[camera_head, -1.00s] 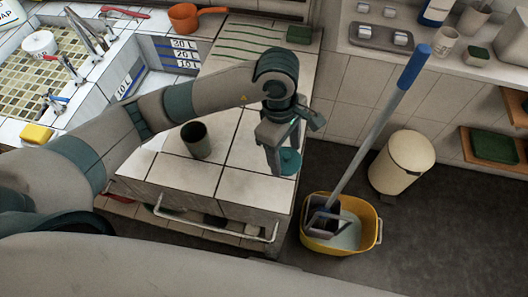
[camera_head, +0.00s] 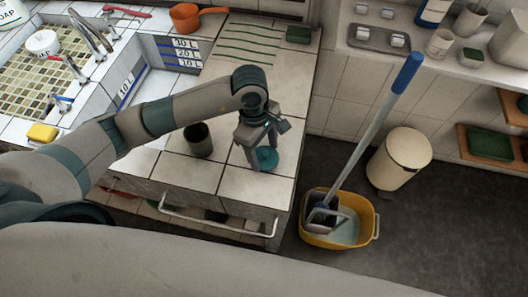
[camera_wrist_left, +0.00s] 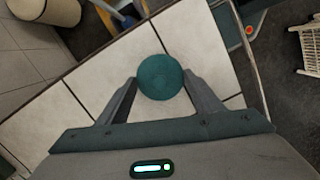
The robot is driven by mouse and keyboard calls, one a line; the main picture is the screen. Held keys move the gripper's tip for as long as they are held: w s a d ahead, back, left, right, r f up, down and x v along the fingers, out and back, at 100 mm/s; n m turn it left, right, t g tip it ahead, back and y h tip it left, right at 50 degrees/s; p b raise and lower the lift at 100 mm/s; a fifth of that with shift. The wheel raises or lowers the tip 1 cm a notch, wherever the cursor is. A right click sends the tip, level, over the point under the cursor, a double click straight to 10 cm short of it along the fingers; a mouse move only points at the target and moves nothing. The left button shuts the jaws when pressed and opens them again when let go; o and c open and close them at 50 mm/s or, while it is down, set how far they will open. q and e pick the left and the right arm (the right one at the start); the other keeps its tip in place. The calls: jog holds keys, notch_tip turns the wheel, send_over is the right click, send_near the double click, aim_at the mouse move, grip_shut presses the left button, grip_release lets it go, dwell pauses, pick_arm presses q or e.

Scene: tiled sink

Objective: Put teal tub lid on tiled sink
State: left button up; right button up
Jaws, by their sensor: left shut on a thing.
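The teal tub lid (camera_head: 265,158) is a small round teal disc, held low over the white tiled counter beside the sink. It also shows in the left wrist view (camera_wrist_left: 160,76), between the two fingertips. My left gripper (camera_head: 256,158) is shut on the lid. I cannot tell whether the lid touches the tiles. The tiled sink (camera_head: 140,95) is at the upper left, with a white rim and a basin marked with litre lines. My right gripper is not in view.
A dark cup (camera_head: 198,140) stands on the counter left of my left gripper. A yellow sponge (camera_head: 42,132) lies on the sink's edge. An orange pot (camera_head: 186,16) stands behind. A yellow mop bucket (camera_head: 340,220) and a cream bin (camera_head: 400,160) stand on the floor to the right.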

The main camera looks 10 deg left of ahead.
pick_arm(q)
jog(key=shift+f+p, duration=0.35)
jog(key=shift+f, duration=0.7)
jog(key=shift+f, duration=0.1)
jog(key=shift+f+b, duration=0.15)
jog(key=shift+b, duration=0.15)
jog(key=o, duration=1)
jog(key=shift+r, duration=0.3)
